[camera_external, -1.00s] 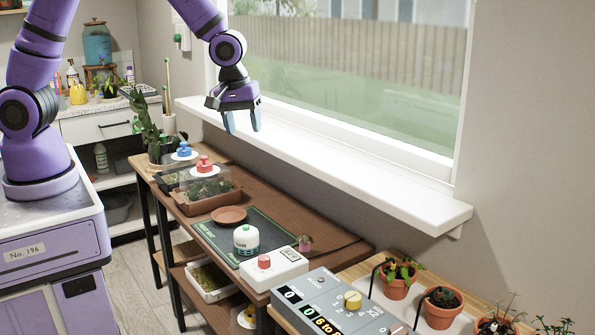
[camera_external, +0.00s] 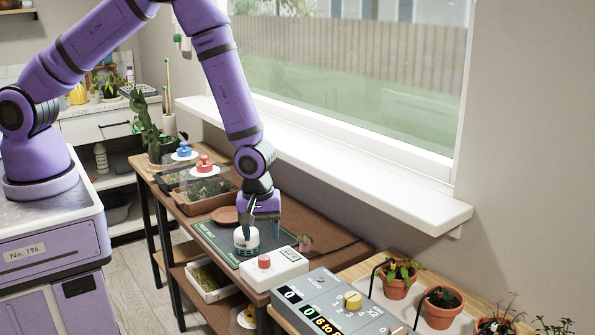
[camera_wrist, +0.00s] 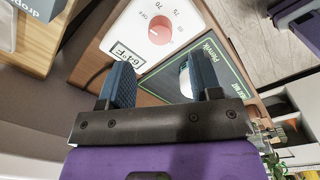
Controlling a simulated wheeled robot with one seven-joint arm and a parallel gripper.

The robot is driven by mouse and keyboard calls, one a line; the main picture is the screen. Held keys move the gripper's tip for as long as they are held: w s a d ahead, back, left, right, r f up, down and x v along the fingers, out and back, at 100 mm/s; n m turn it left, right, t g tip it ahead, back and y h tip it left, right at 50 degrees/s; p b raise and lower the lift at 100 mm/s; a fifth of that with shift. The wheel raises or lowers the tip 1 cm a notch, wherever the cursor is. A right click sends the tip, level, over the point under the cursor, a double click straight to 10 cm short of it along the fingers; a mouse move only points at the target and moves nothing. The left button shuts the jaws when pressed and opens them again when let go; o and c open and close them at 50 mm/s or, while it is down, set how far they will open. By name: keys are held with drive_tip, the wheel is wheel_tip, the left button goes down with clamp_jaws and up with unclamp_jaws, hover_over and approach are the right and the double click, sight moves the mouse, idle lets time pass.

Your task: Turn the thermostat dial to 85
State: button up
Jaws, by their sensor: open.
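The thermostat (camera_external: 284,274) is a white box on the bench, with a round red dial (camera_external: 264,261) on top and a small display at its far right corner. In the wrist view the red dial (camera_wrist: 160,29) shows at the top, ringed by printed marks including OFF, 70 and 75. The display (camera_wrist: 125,52) seems to read 64°F. My gripper (camera_external: 262,232) points down just behind the thermostat, above the green mat.
A white jar (camera_external: 246,246) stands on the green mat (camera_external: 215,240), partly hidden by my gripper. A terracotta saucer (camera_external: 224,216) and planted trays (camera_external: 213,198) lie farther back.

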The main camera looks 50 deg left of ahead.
sight(264, 257)
wheel_tip(264, 257, down, 7)
drive_tip(key=shift+w+r, duration=0.1)
idle(0.4)
drive_tip(key=c, duration=0.9)
